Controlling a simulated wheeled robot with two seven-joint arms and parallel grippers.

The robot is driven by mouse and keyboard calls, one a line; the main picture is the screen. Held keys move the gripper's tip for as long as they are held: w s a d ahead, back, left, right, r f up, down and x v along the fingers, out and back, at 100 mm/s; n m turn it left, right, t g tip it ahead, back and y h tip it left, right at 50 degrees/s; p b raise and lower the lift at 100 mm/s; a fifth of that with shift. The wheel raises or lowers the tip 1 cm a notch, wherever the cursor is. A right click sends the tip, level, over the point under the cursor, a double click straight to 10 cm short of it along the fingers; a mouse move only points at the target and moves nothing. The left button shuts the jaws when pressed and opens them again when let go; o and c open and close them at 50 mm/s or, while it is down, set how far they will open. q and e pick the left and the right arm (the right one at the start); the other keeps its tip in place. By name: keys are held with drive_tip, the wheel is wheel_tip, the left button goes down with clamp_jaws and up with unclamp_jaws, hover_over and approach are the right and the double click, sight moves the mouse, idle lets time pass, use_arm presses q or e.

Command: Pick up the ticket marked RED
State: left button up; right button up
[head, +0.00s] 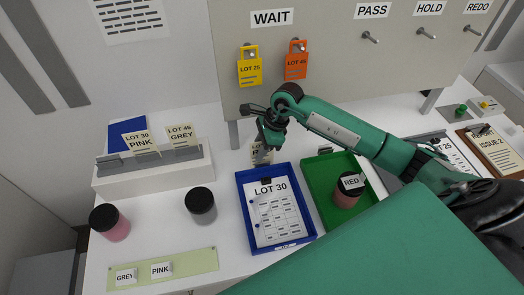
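A cream ticket (256,147) stands behind the blue tray. Only the starts of its lines, "LO" and "R", show; my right gripper hides the rest. My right gripper (264,156) points down right at this ticket, its fingers overlapping it in the head view. I cannot tell whether the fingers are open or closed on it. A small label reading RED (351,182) is at a dark-lidded, reddish jar (346,200) in the green tray (316,178). My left gripper is not in view.
The blue tray (243,204) holds a LOT 30 sheet. A white holder (155,176) carries PINK and GREY tickets. A pink jar (109,223) and a grey jar (201,205) stand left. Yellow (249,70) and orange (296,64) tags hang on the panel behind.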

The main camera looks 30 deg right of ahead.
clamp_jaws()
